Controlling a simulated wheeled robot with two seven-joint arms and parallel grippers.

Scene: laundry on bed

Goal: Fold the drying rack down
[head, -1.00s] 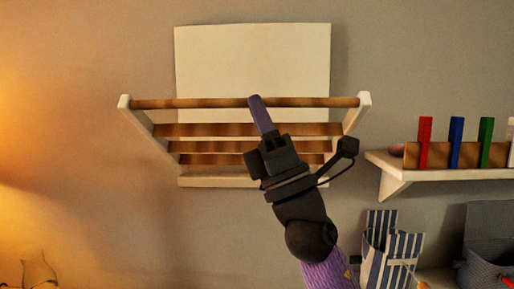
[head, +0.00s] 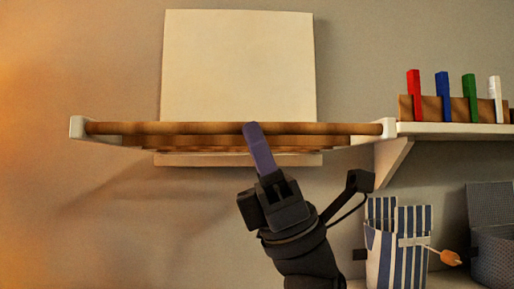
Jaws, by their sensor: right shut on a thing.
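The drying rack (head: 340,128) is mounted on the wall, with white side arms and several wooden bars. It stands out from the wall about level, seen nearly edge-on, with its bars almost lined up behind the front bar. A cream back panel (head: 238,65) rises behind it. My right gripper (head: 252,132) is at the middle of the front bar, with its purple finger reaching up over it. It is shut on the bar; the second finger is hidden. My left gripper is not in view.
At the right, a white shelf (head: 450,130) holds red, blue, green and white pegs in a wooden block, close to the rack's right end. Below are a striped bag (head: 398,250) and a grey basket (head: 492,245). The wall at left is clear.

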